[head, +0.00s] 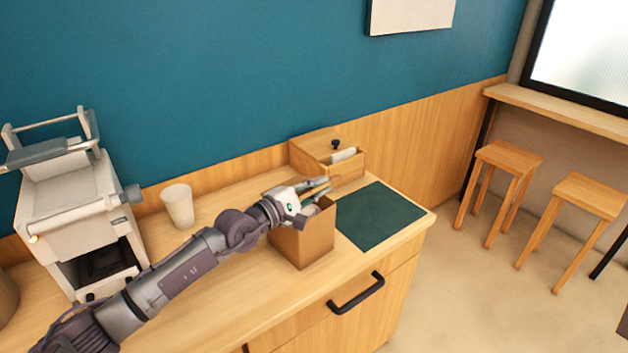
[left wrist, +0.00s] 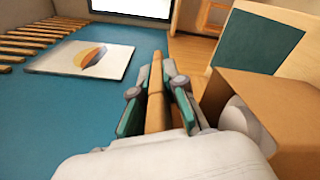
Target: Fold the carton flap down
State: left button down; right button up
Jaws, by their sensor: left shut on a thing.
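The brown carton (head: 306,240) stands upright on the wooden counter with its top open. My left gripper (head: 322,188) reaches over the carton's top from the left. In the left wrist view, my left gripper is shut on a thin tan strip (left wrist: 156,100), which looks like the carton flap seen edge-on. The carton (left wrist: 285,105) also shows at the right of that view, with a pale rounded thing (left wrist: 240,118) inside. The gripper and wrist hide much of the flap in the head view. My right gripper is not in view.
A dark green mat (head: 380,215) lies right of the carton. A wooden box (head: 325,155) with a black knob stands behind. A white cup (head: 178,206) and a grey-white machine (head: 78,215) stand left. The counter's front edge is close to the carton.

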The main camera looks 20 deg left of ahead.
pick_arm(q)
notch_tip(320, 180, down, 7)
jog(key=s+d+m+b, duration=0.1)
jog(key=b, duration=0.3)
jog(key=shift+d+f+m+b, duration=0.2)
jog(key=shift+d+m+b, duration=0.05)
jog(key=shift+m+b, duration=0.15)
jog(key=c, duration=1.2)
grip_release()
jog(key=shift+a, duration=0.1)
jog(key=v, duration=1.2)
jog(key=shift+f, duration=0.1)
